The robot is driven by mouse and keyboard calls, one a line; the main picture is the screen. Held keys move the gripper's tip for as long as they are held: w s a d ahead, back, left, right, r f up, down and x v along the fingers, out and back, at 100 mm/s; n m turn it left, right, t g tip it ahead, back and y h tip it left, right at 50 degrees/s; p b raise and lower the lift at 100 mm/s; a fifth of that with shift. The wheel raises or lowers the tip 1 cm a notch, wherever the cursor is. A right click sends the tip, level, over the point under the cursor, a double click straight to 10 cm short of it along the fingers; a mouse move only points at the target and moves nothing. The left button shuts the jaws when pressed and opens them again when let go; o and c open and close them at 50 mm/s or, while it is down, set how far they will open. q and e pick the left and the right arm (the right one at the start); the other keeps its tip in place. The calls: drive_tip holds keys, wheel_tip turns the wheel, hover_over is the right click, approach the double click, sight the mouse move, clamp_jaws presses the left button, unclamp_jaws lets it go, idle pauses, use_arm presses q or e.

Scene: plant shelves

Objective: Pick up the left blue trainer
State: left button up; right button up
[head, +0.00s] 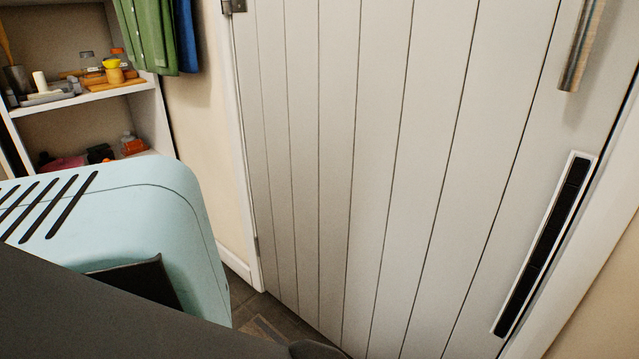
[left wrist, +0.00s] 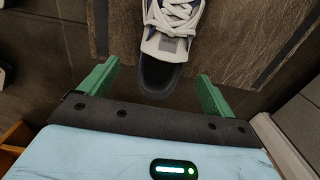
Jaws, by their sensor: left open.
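In the left wrist view, a trainer (left wrist: 180,28) with white laces, grey and dark blue sides and a black end lies at the top middle, partly cut off by the frame. My left gripper (left wrist: 158,72) is open, with one green finger on each side of the trainer's black end. The fingers look apart from the trainer, and nothing is held. The trainer is not visible in the head view, and neither gripper shows there.
The trainer lies on a brown mat (left wrist: 225,50) on a dark floor. A white panelled door (head: 380,150) with a metal handle (head: 582,45) fills the head view. Shelves (head: 90,97) with small items stand at the left, beside hanging green cloth (head: 148,35).

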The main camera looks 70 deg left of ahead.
use_arm(q)
wheel_tip(320, 180, down, 2)
drive_tip(key=shift+f+b, duration=0.25)
drive_tip(key=shift+b, duration=0.4)
wheel_tip(320, 180, down, 4)
drive_tip(key=b, duration=0.3)
drive_tip(key=shift+w+a+f, duration=0.1)
drive_tip(key=shift+a+f, duration=0.05)
drive_tip(key=shift+f+b, duration=0.4)
drive_tip(key=shift+b, duration=0.1)
drive_tip(key=shift+c, duration=0.9)
drive_tip(key=c, duration=0.9)
drive_tip(key=shift+o, duration=0.2)
drive_tip(key=shift+r, duration=0.15)
